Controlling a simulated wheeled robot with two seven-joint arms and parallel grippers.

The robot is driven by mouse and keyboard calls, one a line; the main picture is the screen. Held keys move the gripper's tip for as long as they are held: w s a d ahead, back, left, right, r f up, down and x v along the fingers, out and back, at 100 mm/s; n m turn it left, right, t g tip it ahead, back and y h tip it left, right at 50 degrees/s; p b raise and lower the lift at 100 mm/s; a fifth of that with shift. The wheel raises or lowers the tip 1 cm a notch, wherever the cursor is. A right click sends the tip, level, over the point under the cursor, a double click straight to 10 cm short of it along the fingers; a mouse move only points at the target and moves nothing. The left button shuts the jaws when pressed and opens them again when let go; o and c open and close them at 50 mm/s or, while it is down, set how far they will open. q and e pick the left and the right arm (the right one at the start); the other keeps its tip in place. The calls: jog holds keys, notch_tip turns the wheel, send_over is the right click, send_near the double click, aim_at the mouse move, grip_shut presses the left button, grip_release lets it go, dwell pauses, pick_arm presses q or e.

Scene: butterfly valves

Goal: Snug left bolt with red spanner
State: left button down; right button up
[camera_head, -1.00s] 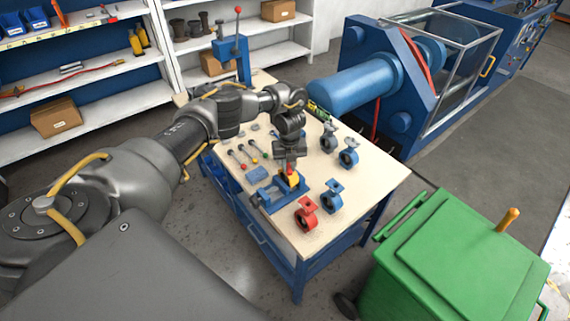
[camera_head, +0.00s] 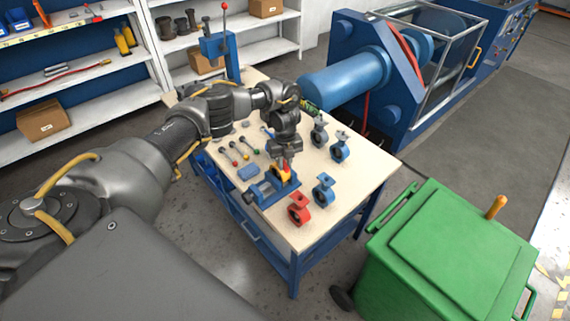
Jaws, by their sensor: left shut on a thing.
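My left gripper (camera_head: 284,157) reaches down over the blue vise (camera_head: 272,190) on the workbench. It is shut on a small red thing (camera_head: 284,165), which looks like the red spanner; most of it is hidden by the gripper. A yellow valve (camera_head: 280,174) sits in the vise directly under it. The bolts are too small to make out, and I cannot tell whether the spanner touches one. My right gripper is not in view.
A red valve (camera_head: 299,208) and several blue valves (camera_head: 324,190) stand on the workbench (camera_head: 327,228) right of the vise. Levers with coloured knobs (camera_head: 233,163) and a blue block (camera_head: 248,172) lie left of it. A green bin (camera_head: 450,240) stands at the right.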

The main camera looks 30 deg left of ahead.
pick_arm(q)
jog(key=shift+w+d+r, duration=0.3)
jog(key=shift+r, duration=0.15)
jog(key=shift+a+r, duration=0.1)
jog(key=shift+a, duration=0.05)
jog(key=shift+s+a+r, duration=0.15)
jog(key=shift+s+r, duration=0.05)
jog(key=shift+r, duration=0.1)
jog(key=shift+w+r, duration=0.1)
jog(key=shift+r, duration=2.4)
